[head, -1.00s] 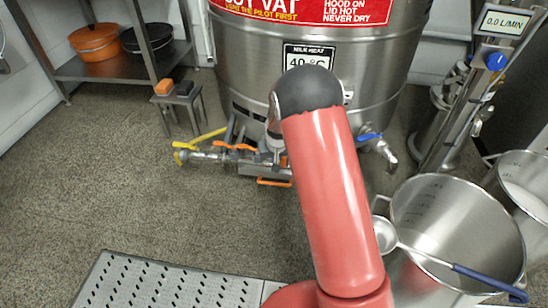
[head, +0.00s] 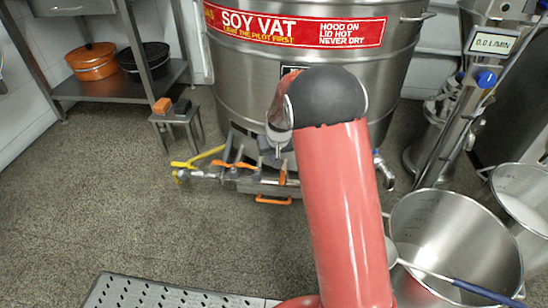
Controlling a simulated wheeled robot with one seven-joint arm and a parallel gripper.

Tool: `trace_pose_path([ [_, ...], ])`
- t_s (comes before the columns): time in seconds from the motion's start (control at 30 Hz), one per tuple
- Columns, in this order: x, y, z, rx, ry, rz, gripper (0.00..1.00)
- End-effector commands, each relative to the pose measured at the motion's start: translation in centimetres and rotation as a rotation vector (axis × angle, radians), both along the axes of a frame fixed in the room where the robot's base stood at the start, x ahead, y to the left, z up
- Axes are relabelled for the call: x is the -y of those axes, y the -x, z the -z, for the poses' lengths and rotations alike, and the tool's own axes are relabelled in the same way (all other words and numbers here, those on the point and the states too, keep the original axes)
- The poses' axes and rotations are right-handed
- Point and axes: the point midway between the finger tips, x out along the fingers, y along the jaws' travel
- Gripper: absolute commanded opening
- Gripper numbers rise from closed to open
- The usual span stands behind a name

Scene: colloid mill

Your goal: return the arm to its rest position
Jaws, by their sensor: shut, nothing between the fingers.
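My red arm (head: 345,215) rises from the bottom of the head view to a dark rounded joint cap (head: 328,95) in front of the vat. A short red and silver part of my arm shows at the cap's left side. The links beyond it are mostly hidden behind the joint. I cannot make out my gripper or its fingers, and I see nothing carried.
The steel soy vat (head: 305,55) stands behind my arm, with orange-handled valves (head: 240,165) at its foot. A large pot (head: 455,240) with a blue-handled ladle (head: 465,287) is at right. A perforated platform (head: 160,294) lies at front left. Open floor spreads left.

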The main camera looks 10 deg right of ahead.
Motion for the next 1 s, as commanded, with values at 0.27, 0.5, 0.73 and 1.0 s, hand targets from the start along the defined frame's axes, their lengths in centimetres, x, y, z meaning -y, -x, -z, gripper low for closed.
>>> trace_pose_path([
  [0.27, 0.0, 0.0, -0.1, 0.001, 0.0, 0.0, 0.0],
  [0.5, 0.4, 2.8, -7.1, 0.025, -0.021, 0.009, 0.0],
  [0.73, 1.2, 11.0, -18.6, 0.06, -0.047, 0.019, 0.0],
  [1.0, 2.0, 22.4, -27.4, 0.102, -0.046, 0.026, 0.0],
])
